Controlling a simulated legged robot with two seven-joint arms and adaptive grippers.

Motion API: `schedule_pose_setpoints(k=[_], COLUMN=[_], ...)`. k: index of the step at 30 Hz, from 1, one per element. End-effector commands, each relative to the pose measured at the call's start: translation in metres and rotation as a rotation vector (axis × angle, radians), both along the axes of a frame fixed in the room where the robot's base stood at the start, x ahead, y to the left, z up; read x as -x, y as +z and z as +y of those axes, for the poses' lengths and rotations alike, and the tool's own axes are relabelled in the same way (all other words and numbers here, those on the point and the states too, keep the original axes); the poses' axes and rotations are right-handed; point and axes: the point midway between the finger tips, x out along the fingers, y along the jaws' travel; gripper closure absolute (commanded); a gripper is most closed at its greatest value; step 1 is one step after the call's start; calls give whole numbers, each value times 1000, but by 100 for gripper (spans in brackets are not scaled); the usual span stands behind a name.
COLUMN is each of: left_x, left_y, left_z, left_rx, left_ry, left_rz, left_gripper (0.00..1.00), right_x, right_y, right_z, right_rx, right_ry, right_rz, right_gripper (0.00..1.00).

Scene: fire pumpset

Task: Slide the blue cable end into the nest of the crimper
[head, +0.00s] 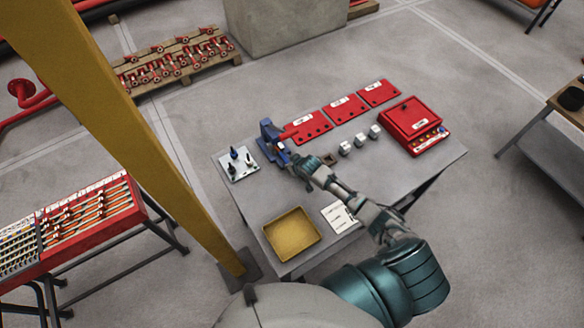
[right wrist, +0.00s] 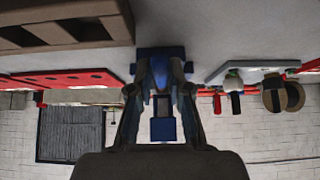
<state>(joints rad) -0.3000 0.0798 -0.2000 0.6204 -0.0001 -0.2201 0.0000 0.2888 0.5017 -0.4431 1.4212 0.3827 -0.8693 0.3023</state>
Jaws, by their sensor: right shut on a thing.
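The blue crimper (head: 268,139) stands at the far left part of the grey table. In the right wrist view its blue frame (right wrist: 163,130) shows straight beyond my fingers. My right gripper (head: 296,166) is close in front of the crimper. In the right wrist view my right gripper (right wrist: 160,88) is shut on the blue cable end (right wrist: 160,76), which points towards the crimper. Whether the cable end touches the crimper or lies in its nest cannot be told; the fingers hide part of it. My left gripper is not in view.
A white plate (head: 243,172) with small upright pieces is left of the crimper. Red panels (head: 345,109) and a red box (head: 412,122) lie to the right. White blocks (head: 359,140) stand mid-table. A yellow tray (head: 291,233) and white card (head: 340,217) lie nearer me.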

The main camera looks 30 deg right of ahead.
Motion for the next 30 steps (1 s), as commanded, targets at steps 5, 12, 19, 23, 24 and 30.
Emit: schedule_pose_setpoints(k=[5,12,19,23,24,30], left_x=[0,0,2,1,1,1], left_y=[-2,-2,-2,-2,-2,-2], left_z=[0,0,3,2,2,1], left_rx=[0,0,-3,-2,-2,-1], left_ry=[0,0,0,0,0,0], left_rz=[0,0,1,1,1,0], left_gripper=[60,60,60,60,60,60], right_x=[-5,-5,-4,3,8,34], right_y=[0,0,1,10,15,49], right_z=[1,1,0,0,0,-3], right_rx=[-1,-1,0,0,0,0], right_ry=[0,1,0,1,1,2], right_rz=[0,0,1,-1,0,0], right_gripper=[100,53,53,53,53,53])
